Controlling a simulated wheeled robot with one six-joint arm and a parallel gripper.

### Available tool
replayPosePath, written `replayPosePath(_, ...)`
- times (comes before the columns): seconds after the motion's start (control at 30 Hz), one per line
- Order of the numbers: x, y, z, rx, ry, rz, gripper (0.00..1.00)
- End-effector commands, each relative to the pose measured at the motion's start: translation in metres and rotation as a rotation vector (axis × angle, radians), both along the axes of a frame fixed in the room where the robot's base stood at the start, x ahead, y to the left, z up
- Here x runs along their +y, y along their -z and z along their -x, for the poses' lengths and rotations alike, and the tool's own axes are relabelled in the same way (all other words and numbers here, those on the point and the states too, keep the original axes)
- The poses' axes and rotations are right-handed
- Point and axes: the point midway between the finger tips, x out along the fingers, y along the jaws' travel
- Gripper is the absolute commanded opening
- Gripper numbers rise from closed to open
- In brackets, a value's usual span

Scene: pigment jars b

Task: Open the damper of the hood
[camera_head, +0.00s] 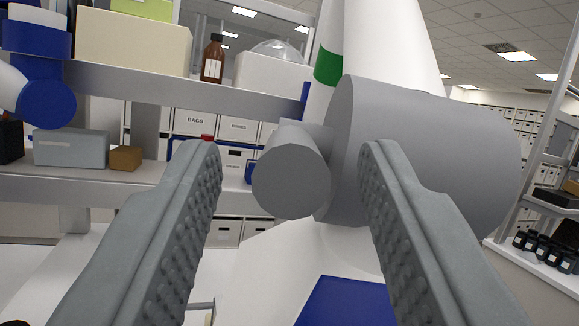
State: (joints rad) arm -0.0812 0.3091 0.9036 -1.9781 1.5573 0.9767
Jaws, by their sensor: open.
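My gripper (290,165) is open, with its two grey ridged fingers at the left and right of the view. Between the fingers, farther from the camera, is a small grey cylindrical knob (291,180). It joins a larger grey cylinder (430,150) on a white upright duct (388,40) with a green band (327,67). A white sloping hood (275,265) widens below it. The right finger overlaps part of the large cylinder. Whether either finger touches the grey parts cannot be told. Nothing is seen held.
Shelves (200,82) at the left hold boxes, a brown bottle (212,58) and a blue-and-white piece of equipment (45,100). A white counter (540,265) with several dark jars (560,255) is at the right. A blue panel (345,303) lies low on the hood.

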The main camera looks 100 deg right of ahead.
Motion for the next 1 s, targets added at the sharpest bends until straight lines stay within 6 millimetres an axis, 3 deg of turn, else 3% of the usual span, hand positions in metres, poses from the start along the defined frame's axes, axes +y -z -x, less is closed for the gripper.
replayPosePath(0.1,0.0,0.0,0.0,0.0,0.0,0.0,0.42)
replayPosePath(0.33,0.0,0.0,0.0,0.0,0.0,0.0,0.0)
replayPosePath(0.57,0.0,-0.001,0.0,-0.002,0.001,-0.011,0.0)
replayPosePath(1.0,0.0,-0.019,-0.001,-0.032,0.004,-0.196,0.0)
